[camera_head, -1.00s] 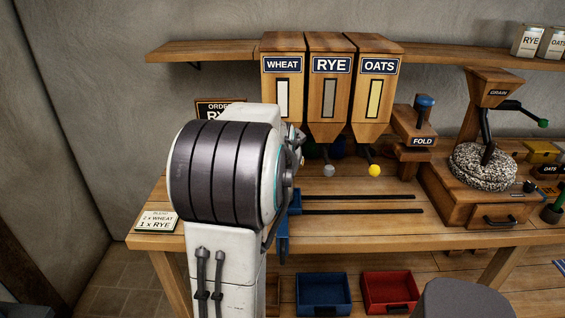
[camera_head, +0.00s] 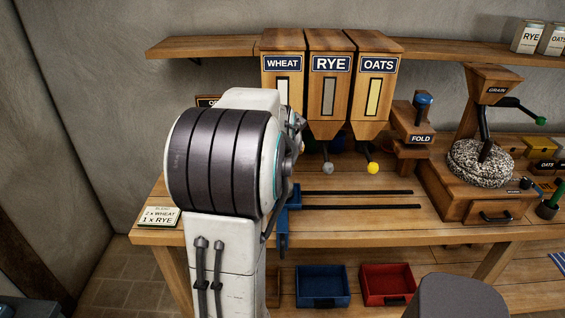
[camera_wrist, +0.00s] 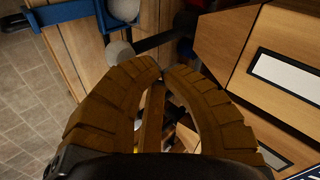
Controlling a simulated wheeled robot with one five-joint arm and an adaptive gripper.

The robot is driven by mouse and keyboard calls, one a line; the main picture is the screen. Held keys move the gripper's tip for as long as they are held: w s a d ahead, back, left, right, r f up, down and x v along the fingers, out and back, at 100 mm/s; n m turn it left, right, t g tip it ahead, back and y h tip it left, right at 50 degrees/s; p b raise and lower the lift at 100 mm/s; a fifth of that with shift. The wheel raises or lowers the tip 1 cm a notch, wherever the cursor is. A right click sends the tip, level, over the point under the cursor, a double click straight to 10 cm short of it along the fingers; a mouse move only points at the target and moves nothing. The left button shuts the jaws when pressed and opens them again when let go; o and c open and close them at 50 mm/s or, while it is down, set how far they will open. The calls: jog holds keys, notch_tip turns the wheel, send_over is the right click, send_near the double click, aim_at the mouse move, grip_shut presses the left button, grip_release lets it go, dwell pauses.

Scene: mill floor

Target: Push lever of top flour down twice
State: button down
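The note (camera_head: 160,217) reads 2 x WHEAT and 1 x RYE. The WHEAT dispenser (camera_head: 282,66) is the leftmost of three wooden hoppers; my arm hides its lower part and lever in the head view. Its pale window (camera_wrist: 285,75) seems to show at right in the wrist view. My gripper (camera_wrist: 160,75) points down among the levers, its curved fingers meeting at the tips with nothing seen between them. A greyish ball knob (camera_wrist: 120,52) is just left of the fingertips; a paler knob (camera_wrist: 123,9) is at the top edge. I cannot tell whether the fingers touch either.
The RYE dispenser (camera_head: 329,75) and OATS dispenser (camera_head: 376,75) stand alongside, with a grey knob (camera_head: 328,168) and yellow knob (camera_head: 373,168). A blue carriage (camera_head: 283,222) sits by the rails. The FOLD press (camera_head: 420,125) and grain mill (camera_head: 485,160) stand right. Blue and red bins lie below.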

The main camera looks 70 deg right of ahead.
jog(key=shift+r, duration=0.2)
jog(key=shift+r+p, duration=1.75)
jog(key=shift+r, duration=0.65)
jog(key=shift+f, duration=0.1)
